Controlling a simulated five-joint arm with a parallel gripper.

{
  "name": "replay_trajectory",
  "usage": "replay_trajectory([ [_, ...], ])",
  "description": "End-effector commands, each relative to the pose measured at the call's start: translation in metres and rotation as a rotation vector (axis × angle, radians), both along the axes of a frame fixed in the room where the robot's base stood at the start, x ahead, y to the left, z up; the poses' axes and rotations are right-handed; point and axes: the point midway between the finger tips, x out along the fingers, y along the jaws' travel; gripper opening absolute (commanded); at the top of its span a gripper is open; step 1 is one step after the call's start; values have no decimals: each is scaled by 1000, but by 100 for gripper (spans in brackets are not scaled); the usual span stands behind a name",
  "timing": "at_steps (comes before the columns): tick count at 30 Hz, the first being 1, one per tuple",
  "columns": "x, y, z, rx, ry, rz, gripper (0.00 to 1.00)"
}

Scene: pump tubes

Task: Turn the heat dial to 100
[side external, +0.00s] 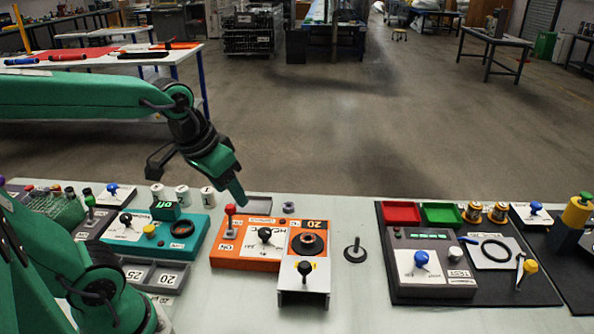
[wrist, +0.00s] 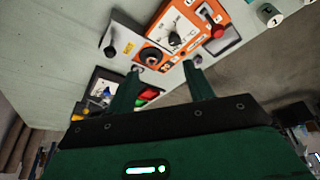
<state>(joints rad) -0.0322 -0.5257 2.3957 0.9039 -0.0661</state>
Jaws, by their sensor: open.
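An orange box (side external: 228,256) stands on the table near the middle in the side view. Its white panel carries a black knob (side external: 265,235) and lettering that seems to include °C; this looks like the heat dial. The knob also shows in the wrist view (wrist: 174,27), small and partly blurred, and I cannot read its setting. A red-topped lever (side external: 230,209) stands at the box's left. My gripper (side external: 240,197) is above and behind the box, apart from the dial. In the wrist view, my gripper (wrist: 160,72) has its two fingers spread, with nothing between them.
A teal box (side external: 125,245) is at the left. A grey tester (side external: 430,287) is at the right.

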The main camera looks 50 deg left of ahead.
Motion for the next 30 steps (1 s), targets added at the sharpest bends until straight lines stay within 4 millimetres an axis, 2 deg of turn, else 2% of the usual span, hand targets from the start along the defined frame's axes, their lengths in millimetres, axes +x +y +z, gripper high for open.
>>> replay_trajectory([
  [11, 47, 15, -31, -32, 159, 121, 52],
  [18, 74, 25, -60, -50, 255, 199, 52],
  [24, 91, 33, -85, -60, 324, 256, 52],
  [30, 99, 38, -99, -65, 359, 288, 52],
])
